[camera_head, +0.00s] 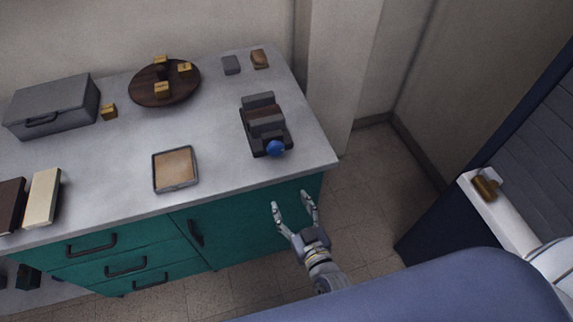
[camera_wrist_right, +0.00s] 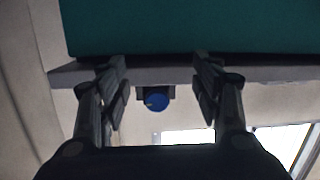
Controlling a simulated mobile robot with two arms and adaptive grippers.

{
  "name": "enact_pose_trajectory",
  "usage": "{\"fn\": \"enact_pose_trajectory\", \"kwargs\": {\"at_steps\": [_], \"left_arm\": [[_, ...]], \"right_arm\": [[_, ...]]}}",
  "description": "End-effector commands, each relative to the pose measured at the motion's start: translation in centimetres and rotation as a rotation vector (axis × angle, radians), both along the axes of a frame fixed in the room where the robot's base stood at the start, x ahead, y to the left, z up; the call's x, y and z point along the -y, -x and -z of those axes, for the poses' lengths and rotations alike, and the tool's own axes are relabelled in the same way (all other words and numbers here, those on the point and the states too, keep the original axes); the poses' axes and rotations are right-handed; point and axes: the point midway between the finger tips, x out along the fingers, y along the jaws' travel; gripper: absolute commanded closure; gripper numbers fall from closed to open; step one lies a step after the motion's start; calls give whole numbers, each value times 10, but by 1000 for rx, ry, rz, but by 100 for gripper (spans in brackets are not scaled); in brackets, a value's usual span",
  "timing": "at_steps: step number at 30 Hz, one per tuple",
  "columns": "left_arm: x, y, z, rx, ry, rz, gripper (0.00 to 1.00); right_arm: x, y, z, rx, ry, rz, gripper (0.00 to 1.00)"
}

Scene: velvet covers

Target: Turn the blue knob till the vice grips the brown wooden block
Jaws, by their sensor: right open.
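The dark vice (camera_head: 253,140) stands near the right front corner of the grey worktop. Its blue knob (camera_head: 275,148) faces the front edge. The brown wooden block (camera_head: 265,121) sits between the vice's jaws; I cannot tell whether they touch it. My right gripper (camera_head: 294,202) is open and empty, in front of the cabinet and apart from the knob. In the right wrist view the blue knob (camera_wrist_right: 157,102) shows between the open fingers, beyond the worktop edge. My left gripper is not in view.
A framed tan tray (camera_head: 188,183) lies left of the vice. A round dark board (camera_head: 145,97) with several small yellowish blocks, a grey case (camera_head: 52,127) and two small blocks stand farther back. The worktop (camera_head: 220,130) is clear around the vice. Teal drawers (camera_head: 120,248) have protruding handles.

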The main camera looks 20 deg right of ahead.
Motion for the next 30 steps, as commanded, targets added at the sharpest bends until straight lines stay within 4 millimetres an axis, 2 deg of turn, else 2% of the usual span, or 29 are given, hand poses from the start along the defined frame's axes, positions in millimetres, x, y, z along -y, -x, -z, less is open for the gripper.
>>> {"fn": "enact_pose_trajectory", "kwargs": {"at_steps": [1,3,6,11,24,30], "left_arm": [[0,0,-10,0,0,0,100],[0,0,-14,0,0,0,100],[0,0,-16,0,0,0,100],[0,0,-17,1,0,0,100],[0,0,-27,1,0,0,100],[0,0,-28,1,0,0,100]], "right_arm": [[-2,-1,-35,55,-19,19,40],[-3,-2,-64,113,-36,43,40],[-2,-3,-84,156,-49,63,40],[-2,-17,-88,167,-51,68,40],[-6,-89,-87,164,-50,66,40],[-7,-107,-86,163,-51,66,40]]}}
